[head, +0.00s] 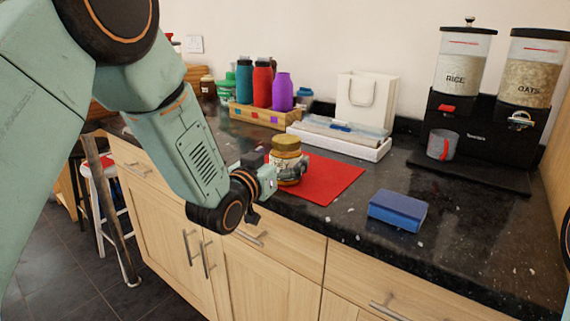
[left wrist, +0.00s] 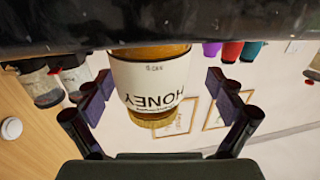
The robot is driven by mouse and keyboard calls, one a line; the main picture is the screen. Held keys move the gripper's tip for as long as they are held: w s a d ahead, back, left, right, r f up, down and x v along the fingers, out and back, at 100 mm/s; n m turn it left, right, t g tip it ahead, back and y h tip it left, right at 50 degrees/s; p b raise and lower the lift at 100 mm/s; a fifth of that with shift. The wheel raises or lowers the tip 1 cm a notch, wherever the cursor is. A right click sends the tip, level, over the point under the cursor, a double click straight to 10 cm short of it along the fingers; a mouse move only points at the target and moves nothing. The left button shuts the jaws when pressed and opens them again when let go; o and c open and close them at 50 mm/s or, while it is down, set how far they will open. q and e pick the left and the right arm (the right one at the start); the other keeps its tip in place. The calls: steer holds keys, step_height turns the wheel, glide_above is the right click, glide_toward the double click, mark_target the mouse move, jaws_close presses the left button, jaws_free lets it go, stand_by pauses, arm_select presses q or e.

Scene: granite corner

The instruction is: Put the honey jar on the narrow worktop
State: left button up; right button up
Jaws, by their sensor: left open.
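The honey jar (head: 286,146) has a gold lid and stands upright on the red mat (head: 325,181) on the dark worktop (head: 333,218). My left gripper (head: 281,176) is at the jar's near side and hides part of its body. In the left wrist view, which is upside down, the jar (left wrist: 153,85) with its white HONEY label shows between the two fingers of my left gripper (left wrist: 160,98). The fingers are open, with a gap on each side of the jar. My right gripper is not in view.
A blue sponge-like block (head: 397,210) lies right of the mat. Behind are a white tray (head: 340,141), a box with bottles (head: 262,115), a white bag (head: 366,102) and a dispenser stand with a grey cup (head: 442,146). The worktop around the block is mostly clear.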

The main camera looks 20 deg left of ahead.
arm_select(q)
steer(key=shift+w, duration=0.4)
steer(key=shift+s+d+r, duration=0.15)
steer(key=shift+d+r, duration=0.1)
steer(key=shift+d, duration=0.2)
steer(key=shift+s+d+r, duration=0.15)
steer(key=shift+d+r, duration=0.05)
steer(key=shift+d, duration=0.25)
steer(key=shift+w+a+f, duration=0.15)
steer(key=shift+a+f, duration=0.05)
steer(key=shift+a, duration=0.2)
steer(key=shift+w+a+f, duration=0.15)
steer(key=shift+a, duration=0.2)
steer(key=c, duration=0.4)
steer(key=shift+s+d+r, duration=0.2)
steer(key=shift+d+r, duration=0.05)
steer(key=shift+d, duration=0.35)
steer(key=c, duration=0.5)
steer(key=shift+w+a+f, duration=0.1)
steer(key=shift+a+f, duration=0.05)
steer(key=shift+a, duration=0.25)
steer(key=c, duration=0.4)
steer(key=shift+d, duration=0.25)
steer(key=c, duration=0.5)
steer(key=shift+c, duration=0.5)
steer(key=shift+a+r, duration=0.15)
steer(key=shift+r, duration=0.05)
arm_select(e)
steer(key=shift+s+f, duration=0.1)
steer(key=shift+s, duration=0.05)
